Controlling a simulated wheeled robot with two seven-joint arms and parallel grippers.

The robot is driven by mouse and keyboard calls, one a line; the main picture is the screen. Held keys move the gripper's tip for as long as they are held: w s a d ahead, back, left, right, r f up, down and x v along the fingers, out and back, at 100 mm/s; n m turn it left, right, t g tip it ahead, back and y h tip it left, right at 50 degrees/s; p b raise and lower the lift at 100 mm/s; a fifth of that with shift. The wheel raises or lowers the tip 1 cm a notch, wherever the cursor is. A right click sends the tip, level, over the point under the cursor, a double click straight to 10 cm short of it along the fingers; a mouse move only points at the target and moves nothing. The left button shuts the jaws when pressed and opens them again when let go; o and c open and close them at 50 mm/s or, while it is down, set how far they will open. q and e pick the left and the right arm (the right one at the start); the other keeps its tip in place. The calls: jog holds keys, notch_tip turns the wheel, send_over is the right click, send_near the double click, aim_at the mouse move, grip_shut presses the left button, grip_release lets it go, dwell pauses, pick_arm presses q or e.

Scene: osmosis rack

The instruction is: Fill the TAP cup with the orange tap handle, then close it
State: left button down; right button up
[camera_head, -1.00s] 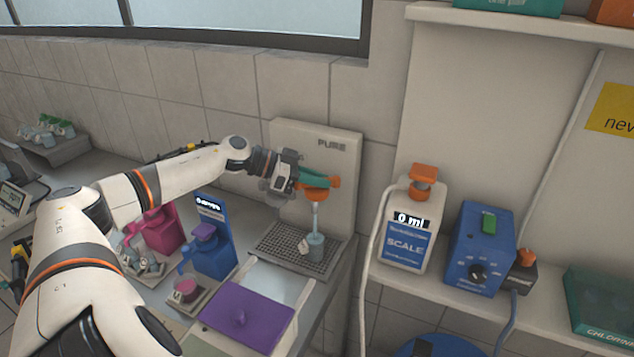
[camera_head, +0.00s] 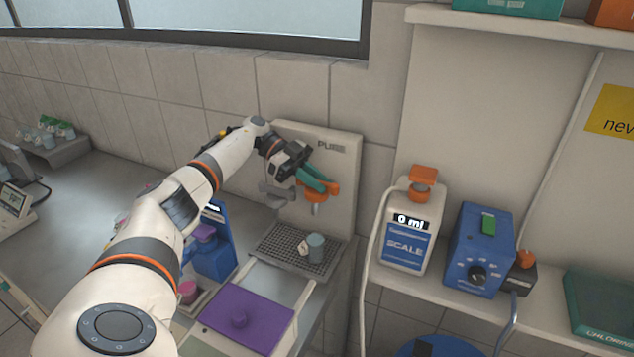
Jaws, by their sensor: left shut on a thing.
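The orange tap handle (camera_head: 331,188) is on the pale PURE panel (camera_head: 337,165) on the back wall. My left gripper (camera_head: 316,181) is at the tap with its teal fingers shut on the handle, and they hide part of it. The fingers slant down to the right. The grey-blue TAP cup (camera_head: 316,248) stands upright on the drip grid below the spout. Its fill level cannot be made out. My right gripper is not in view.
The drip grid (camera_head: 272,245) is otherwise mostly bare. A purple-lidded box (camera_head: 262,312) stands in front of it, with a blue dispenser (camera_head: 212,262) to the left.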

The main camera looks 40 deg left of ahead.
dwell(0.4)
pick_arm(q)
jog(key=c, duration=1.4)
grip_release()
jog(key=shift+c, duration=0.2)
notch_tip(320, 180, up, 10)
jog(key=shift+f+b, duration=0.1)
jog(key=shift+b, duration=0.85)
